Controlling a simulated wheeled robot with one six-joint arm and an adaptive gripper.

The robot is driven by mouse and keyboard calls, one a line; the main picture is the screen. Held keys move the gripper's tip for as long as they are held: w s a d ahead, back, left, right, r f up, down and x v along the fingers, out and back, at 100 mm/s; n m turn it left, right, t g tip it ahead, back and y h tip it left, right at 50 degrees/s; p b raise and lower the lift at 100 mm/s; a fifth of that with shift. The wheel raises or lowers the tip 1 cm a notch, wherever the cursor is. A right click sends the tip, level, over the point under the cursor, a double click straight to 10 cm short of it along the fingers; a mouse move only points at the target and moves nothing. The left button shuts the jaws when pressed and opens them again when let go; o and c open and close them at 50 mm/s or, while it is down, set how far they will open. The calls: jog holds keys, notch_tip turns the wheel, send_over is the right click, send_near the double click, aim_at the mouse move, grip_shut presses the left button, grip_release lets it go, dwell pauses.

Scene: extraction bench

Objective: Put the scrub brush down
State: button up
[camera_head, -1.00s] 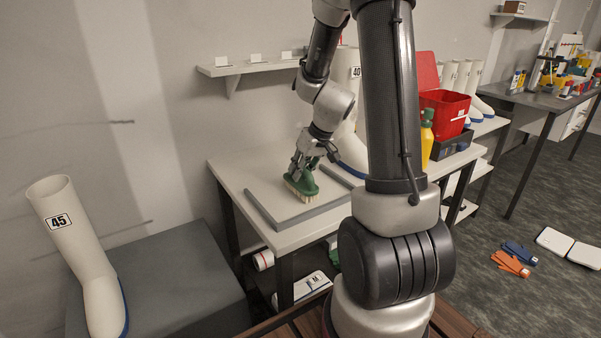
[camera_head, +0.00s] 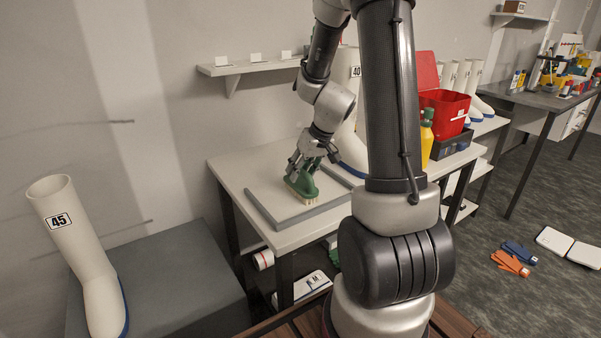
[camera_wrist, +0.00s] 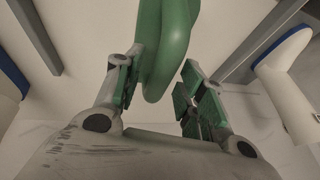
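The scrub brush (camera_head: 302,185) has a green body and pale bristles. In the head view it is tilted, bristles down, low over the bench top between two grey strips; I cannot tell whether the bristles touch the surface. My gripper (camera_head: 304,167) is above it, at its upper end. The bristles are hidden in the wrist view.
The light bench (camera_head: 235,172) has one grey strip (camera_head: 262,208) at the left and another behind the brush. A white boot (camera_head: 350,150) stands behind my gripper. A yellow bottle (camera_head: 426,140) and a red bin (camera_head: 446,112) are to the right. Boot 45 (camera_head: 80,255) stands on a grey block at left.

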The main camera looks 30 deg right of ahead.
jog(key=v, duration=1.1)
jog(key=s+a+r+h, duration=0.1)
jog(key=s+a+r, duration=0.2)
jog(key=s, duration=0.7)
jog(key=s+a+r+h, duration=0.1)
jog(key=s+a+r, duration=0.3)
jog(key=s, duration=0.5)
jog(key=shift+v, duration=0.9)
jog(key=shift+o, duration=0.4)
jog(key=shift+a, duration=0.15)
